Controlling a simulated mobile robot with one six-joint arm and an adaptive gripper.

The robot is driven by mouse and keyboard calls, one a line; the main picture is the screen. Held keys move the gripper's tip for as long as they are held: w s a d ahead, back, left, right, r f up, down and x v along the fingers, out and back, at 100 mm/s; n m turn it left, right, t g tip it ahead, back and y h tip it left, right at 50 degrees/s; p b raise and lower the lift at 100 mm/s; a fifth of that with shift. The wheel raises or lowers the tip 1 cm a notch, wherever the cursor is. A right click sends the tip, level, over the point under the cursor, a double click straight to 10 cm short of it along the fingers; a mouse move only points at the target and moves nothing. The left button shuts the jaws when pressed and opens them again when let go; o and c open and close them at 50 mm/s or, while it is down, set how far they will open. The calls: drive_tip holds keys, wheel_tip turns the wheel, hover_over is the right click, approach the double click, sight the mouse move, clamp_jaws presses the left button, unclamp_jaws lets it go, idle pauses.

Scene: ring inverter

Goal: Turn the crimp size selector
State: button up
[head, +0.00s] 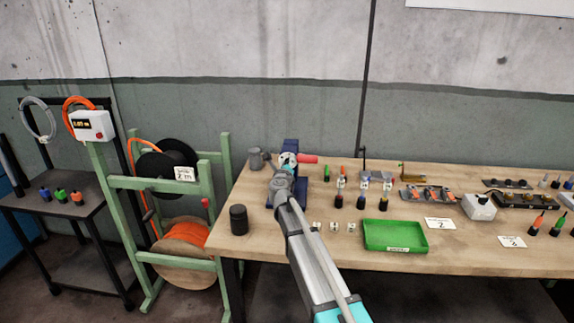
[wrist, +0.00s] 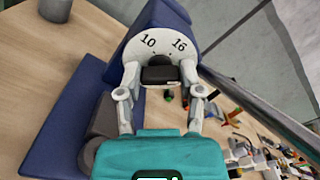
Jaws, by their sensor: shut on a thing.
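The crimping machine is a dark blue body (head: 291,146) with a pink-red handle (head: 308,159), near the left end of the bench. In the wrist view its blue body (wrist: 158,14) carries a white round dial (wrist: 138,45) marked 10 and 16. A black selector knob (wrist: 160,75) sits at the dial's lower part. My gripper (wrist: 160,77) is shut on the knob, with one finger on each side. In the head view my gripper (head: 282,184) is at the machine's front and hides the knob. I cannot tell which size the knob points to.
A grey mug (head: 256,159) and a black cup (head: 238,220) stand left of the machine. A green tray (head: 395,236), small white blocks and several coloured tools lie to the right. A green spool rack (head: 210,200) stands left of the bench.

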drive_tip(key=n, duration=0.5)
drive_tip(key=shift+a+f+n, duration=0.1)
drive_tip(key=shift+n, duration=2.2)
drive_tip(key=o, duration=1.1)
drive_tip(key=shift+o, duration=0.2)
drive_tip(key=shift+s, duration=0.15)
drive_tip(key=s, duration=1.1)
drive_tip(key=shift+s+a, duration=0.2)
drive_tip(key=shift+s, duration=0.15)
